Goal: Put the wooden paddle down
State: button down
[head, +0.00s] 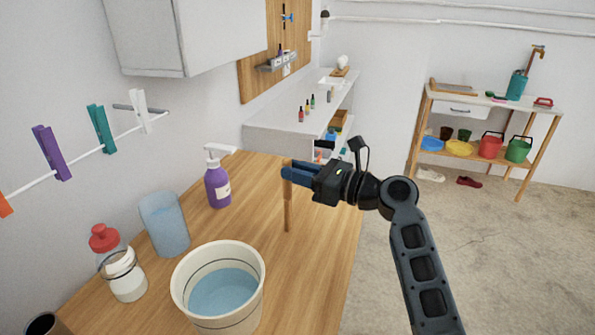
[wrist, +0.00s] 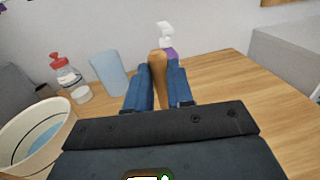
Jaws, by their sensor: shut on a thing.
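The wooden paddle (head: 288,211) hangs upright below my gripper (head: 285,167) in the head view. My gripper has blue fingers, shut on the paddle's upper part. The paddle is over the right part of the wooden table (head: 325,215); I cannot tell whether its lower end touches the tabletop. In the wrist view the paddle's top (wrist: 158,66) shows between the two blue fingers of my gripper (wrist: 160,82), and the rest is hidden behind my gripper.
On the table stand a white bucket of water (head: 178,290), a blue cup (head: 165,225), a red-capped bottle (head: 124,274) and a purple pump bottle (head: 217,188). Clothespins (head: 101,129) hang on a line at left. Bare tabletop lies around the paddle.

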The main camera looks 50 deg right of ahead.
jog(key=shift+f, duration=0.15)
jog(key=c, duration=1)
grip_release()
jog(key=s+d+b, duration=0.1)
jog(key=s+d, duration=0.1)
jog(key=s, duration=1)
jog(key=shift+d+r, duration=0.15)
jog(key=shift+r, duration=0.05)
